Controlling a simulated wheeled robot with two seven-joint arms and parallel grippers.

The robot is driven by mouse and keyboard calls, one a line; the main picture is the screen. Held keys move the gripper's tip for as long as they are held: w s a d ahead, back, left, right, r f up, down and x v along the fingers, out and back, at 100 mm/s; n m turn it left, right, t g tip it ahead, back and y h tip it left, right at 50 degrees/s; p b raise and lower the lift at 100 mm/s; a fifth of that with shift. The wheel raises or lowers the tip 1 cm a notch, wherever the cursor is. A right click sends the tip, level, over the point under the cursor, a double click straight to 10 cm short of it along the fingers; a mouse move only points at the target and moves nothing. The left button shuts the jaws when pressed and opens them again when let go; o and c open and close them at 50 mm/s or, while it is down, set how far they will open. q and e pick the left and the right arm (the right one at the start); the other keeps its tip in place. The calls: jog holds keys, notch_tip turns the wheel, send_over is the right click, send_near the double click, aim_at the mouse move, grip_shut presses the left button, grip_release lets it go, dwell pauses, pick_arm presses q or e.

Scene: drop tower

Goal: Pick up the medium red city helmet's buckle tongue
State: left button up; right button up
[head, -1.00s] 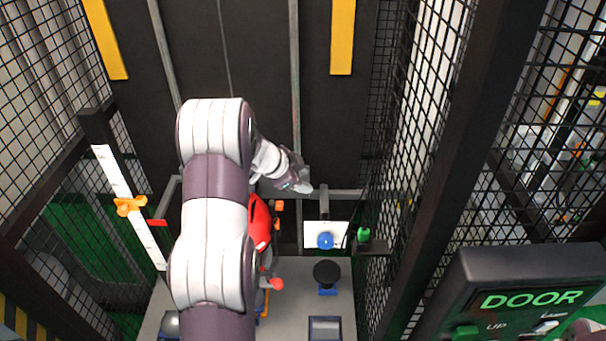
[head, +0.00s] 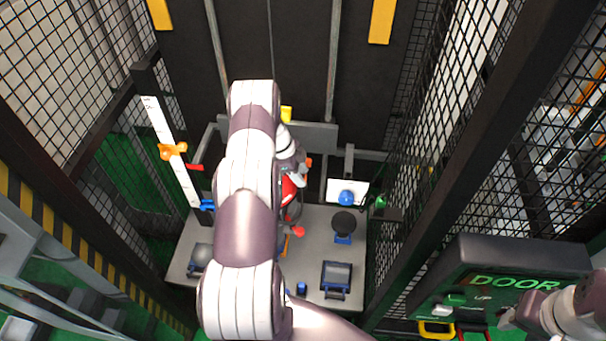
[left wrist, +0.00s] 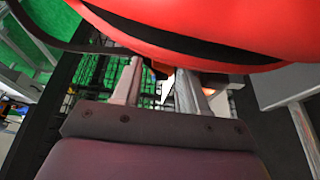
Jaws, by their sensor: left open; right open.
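The red helmet (head: 289,190) is mostly hidden behind my left arm in the head view. In the left wrist view its red shell (left wrist: 210,25) fills the top, with a dark strap-like band (left wrist: 40,38) curving out at left. My left gripper (head: 301,174) is close by the helmet. Its two fingers (left wrist: 160,70) stand apart just below the helmet's rim in the wrist view. My right gripper (head: 508,319) is open at the lower right, near the door panel.
A grey table (head: 318,228) carries a black round knob (head: 343,222) and a blue-framed tray (head: 336,277). A blue ball (head: 346,198) sits before a white plate. Mesh walls stand on both sides. A door control box (head: 490,275) is at right.

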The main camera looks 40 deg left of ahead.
pick_arm(q)
jog(key=shift+w+d+f, duration=0.25)
jog(key=shift+w+f, duration=0.1)
jog(key=shift+f, duration=0.05)
jog(key=shift+a, duration=0.1)
jog(key=c, duration=0.6)
jog(key=shift+s, duration=0.15)
